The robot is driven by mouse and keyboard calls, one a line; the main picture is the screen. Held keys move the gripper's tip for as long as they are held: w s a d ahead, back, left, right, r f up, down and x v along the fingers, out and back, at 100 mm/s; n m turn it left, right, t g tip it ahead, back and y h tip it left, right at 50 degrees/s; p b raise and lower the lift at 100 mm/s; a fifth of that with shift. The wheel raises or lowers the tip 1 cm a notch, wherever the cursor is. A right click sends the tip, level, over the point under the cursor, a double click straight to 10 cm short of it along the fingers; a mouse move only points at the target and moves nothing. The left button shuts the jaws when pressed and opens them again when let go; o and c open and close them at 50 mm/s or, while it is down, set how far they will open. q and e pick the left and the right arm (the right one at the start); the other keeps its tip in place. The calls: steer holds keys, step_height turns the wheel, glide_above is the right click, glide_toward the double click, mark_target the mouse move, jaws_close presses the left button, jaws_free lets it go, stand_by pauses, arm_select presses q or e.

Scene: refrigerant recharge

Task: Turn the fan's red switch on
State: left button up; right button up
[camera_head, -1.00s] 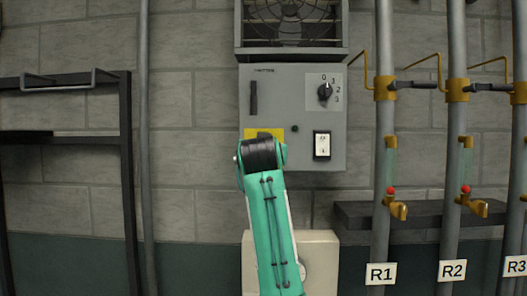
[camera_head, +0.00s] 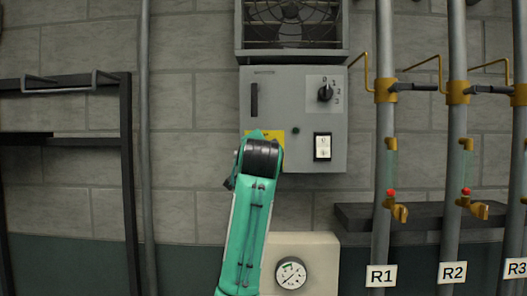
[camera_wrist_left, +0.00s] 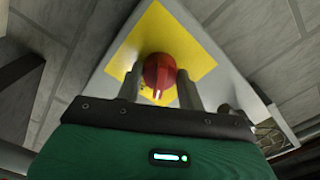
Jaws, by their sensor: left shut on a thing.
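The red switch (camera_wrist_left: 160,69) is a round knob on a yellow plate (camera_wrist_left: 183,42), seen in the left wrist view. A small white mark shows on its side toward my gripper's body. My left gripper (camera_wrist_left: 159,76) has one finger on each side of the knob and is shut on it. In the head view the yellow plate (camera_head: 276,142) sits at the lower left of the grey fan control box (camera_head: 293,75). My green arm and dark wrist hide the red switch and the fingers there. My right gripper is not in view.
The fan (camera_head: 291,22) is above the box. The box also carries a black rotary dial (camera_head: 325,94), a white rocker switch (camera_head: 322,147) and a slot. A gauge (camera_head: 291,274) is below. Pipes with valves stand right, a black frame (camera_head: 128,170) left.

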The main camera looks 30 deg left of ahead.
arm_select(q)
steer(key=m+p, duration=0.1)
steer(key=m, duration=0.2)
steer(key=shift+m, duration=0.3)
steer(key=shift+m+p, duration=0.55)
steer(key=shift+m, duration=0.95)
steer(key=o, duration=1)
steer(key=shift+d, duration=0.1)
steer(key=shift+c, duration=0.2)
